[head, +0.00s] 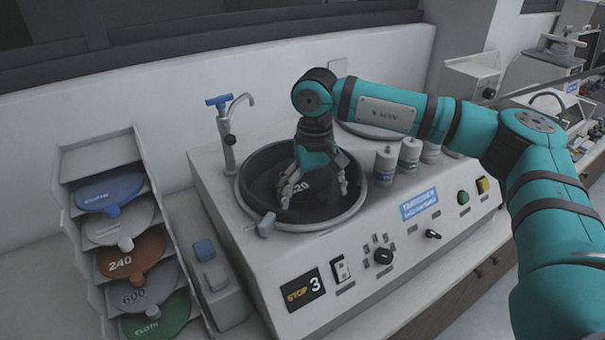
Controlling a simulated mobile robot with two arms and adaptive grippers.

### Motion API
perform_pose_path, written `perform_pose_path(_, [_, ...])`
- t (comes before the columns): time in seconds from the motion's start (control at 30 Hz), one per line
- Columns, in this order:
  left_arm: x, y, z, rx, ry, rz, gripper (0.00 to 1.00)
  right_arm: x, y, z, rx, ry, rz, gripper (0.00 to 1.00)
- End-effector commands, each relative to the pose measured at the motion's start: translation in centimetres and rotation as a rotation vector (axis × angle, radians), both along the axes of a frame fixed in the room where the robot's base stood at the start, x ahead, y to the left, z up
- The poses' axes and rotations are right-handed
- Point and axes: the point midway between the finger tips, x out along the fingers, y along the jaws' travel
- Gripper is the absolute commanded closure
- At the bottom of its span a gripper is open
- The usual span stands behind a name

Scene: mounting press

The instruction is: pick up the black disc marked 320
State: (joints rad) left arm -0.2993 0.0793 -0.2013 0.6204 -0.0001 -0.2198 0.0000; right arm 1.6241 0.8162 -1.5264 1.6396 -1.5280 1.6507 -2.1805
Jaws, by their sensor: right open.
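The black disc (314,187) lies in the round dark bowl (249,198) of the grinding machine. White digits ending in "20" show on it, and the rest of its marking is hidden behind my gripper. My right gripper (315,190) reaches down into the bowl from above, its fingers spread over the disc. It is open. I cannot tell whether the fingertips touch the disc. My left gripper is not in view.
A tap (231,128) with a blue handle stands behind the bowl. A rack (75,200) at left holds several discs, including a brown 240 (128,258). Front controls include a black knob (384,256).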

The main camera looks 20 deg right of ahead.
Motion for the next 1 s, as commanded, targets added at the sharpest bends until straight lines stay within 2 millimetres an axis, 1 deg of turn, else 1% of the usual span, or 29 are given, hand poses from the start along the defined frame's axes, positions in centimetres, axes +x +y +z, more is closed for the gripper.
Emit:
perform_pose_path(0.1, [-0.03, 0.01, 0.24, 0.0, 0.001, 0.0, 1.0, -0.03, -0.02, -0.65, 0.0, 0.0, 0.0, 0.0])
perform_pose_path(0.3, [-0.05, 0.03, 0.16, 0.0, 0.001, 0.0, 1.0, -0.01, 0.0, -0.74, 0.0, -0.001, 0.0, 0.0])
perform_pose_path(1.0, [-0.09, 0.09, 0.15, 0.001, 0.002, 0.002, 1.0, 0.04, -0.08, -0.68, -0.002, -0.002, -0.002, 0.92])
